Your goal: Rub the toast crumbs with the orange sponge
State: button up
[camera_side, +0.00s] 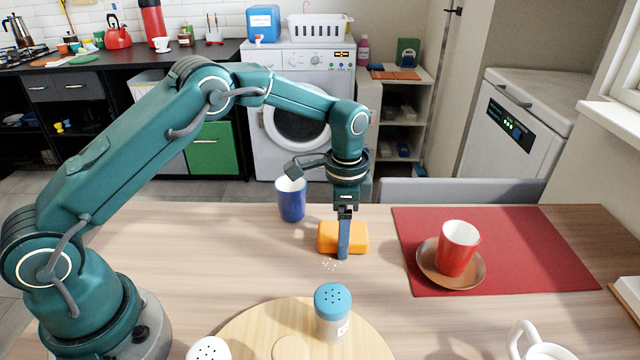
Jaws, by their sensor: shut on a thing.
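The orange sponge (358,238) is on the wooden table, near the middle of the view. My gripper (343,245) points down and is shut on the sponge, with a blue finger across its near face. The other finger is hidden behind the sponge. The toast crumbs (330,265) are a small scatter of pale specks on the table, just in front of the sponge and slightly left of the finger. Whether the sponge touches the table or hovers just above it is hard to tell.
A blue cup (291,200) stands behind left of the sponge. A shaker with a blue lid (332,312) stands on a round wooden board (250,330) in front. At right, a red cup (458,248) sits on a brown saucer (425,262) on a red mat (540,250). The table left of the crumbs is clear.

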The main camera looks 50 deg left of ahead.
aim_at(343, 273)
jog(key=shift+w+a+f, duration=0.15)
jog(key=shift+w+a, duration=1)
jog(key=shift+w, duration=0.05)
jog(key=shift+w+a, duration=0.5)
jog(key=shift+a, duration=0.15)
jog(key=shift+s+d+r, duration=0.15)
jog(key=shift+s+d, duration=0.85)
jog(key=shift+d, duration=0.05)
jog(key=shift+s+d+r, duration=0.1)
jog(key=shift+s+d, duration=0.9)
jog(key=shift+s+d+f, duration=0.2)
jog(key=shift+s+d, duration=1.65)
jog(key=shift+s+d+r, duration=0.15)
jog(key=shift+s+d, duration=0.1)
notch_tip(343, 273, up, 2)
jog(key=shift+w+r, duration=0.1)
jog(key=shift+a+r, duration=0.1)
jog(key=shift+r, duration=2.75)
